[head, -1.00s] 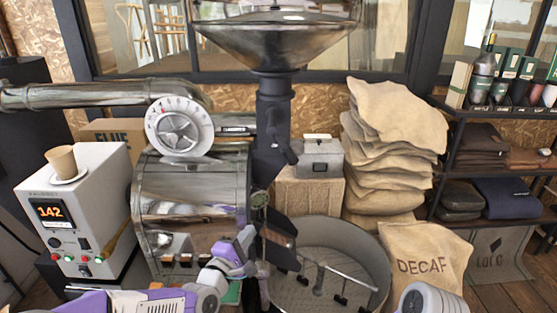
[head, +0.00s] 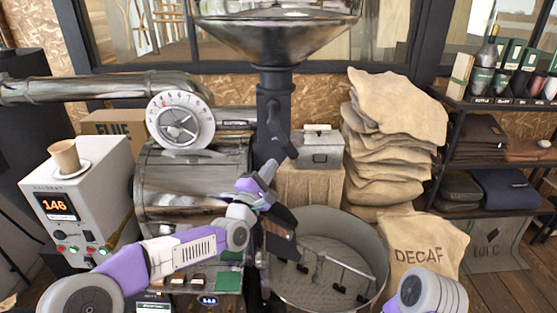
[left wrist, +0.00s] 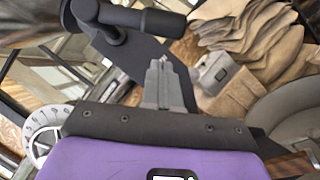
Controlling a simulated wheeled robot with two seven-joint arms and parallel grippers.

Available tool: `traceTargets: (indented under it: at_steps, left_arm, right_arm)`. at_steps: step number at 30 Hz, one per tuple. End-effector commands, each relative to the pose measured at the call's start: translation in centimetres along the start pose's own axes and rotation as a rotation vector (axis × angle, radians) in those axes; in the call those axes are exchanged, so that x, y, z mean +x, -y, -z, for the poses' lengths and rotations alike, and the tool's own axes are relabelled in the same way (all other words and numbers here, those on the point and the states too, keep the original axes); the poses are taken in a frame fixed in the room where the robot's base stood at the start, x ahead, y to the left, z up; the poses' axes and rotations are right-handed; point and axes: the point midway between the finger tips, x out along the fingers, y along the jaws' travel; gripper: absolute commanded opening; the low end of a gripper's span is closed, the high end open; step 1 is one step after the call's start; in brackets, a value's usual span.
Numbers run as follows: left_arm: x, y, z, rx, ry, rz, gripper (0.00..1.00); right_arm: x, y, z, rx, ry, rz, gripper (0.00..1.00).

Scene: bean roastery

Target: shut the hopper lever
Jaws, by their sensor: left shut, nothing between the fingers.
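The hopper (head: 275,38) is a wide shiny metal funnel at the top of the head view, on a dark neck (head: 273,100). The dark hopper lever (head: 286,146) sticks out from the neck, slanting down to the right. In the left wrist view, the lever (left wrist: 145,18) is a dark bar with a thick rounded end, beyond the fingertips. My left gripper (head: 269,170) is just below the lever, pointing up at it. In the left wrist view its fingers (left wrist: 162,68) are together and empty, with a small gap to the lever apparent. My right gripper is out of view.
The roaster drum (head: 165,185) and its dial (head: 180,120) are left of the neck. The round cooling tray (head: 335,265) lies below right. A grey box (head: 320,150) and stacked sacks (head: 395,140) stand behind. A control box (head: 85,200) with a cup is at left.

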Motion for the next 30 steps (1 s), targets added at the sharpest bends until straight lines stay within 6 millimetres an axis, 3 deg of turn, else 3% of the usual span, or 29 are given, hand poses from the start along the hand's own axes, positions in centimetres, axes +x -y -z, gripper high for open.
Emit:
traceTargets:
  at_steps: [1,7,20,30]
  left_arm:
    - [0.7,-0.2,-1.1,-0.001,0.007,0.000,0.00]
    - [1.8,-0.1,-2.1,0.000,0.003,0.000,0.00]
    - [1.9,0.0,-2.2,-0.001,0.002,-0.001,0.00]
    - [2.2,0.3,-2.6,-0.048,0.003,-0.027,0.00]
  right_arm:
    - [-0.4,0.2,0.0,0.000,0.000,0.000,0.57]
    - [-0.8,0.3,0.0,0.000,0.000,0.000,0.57]
    - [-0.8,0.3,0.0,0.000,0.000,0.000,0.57]
    - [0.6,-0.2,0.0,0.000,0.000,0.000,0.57]
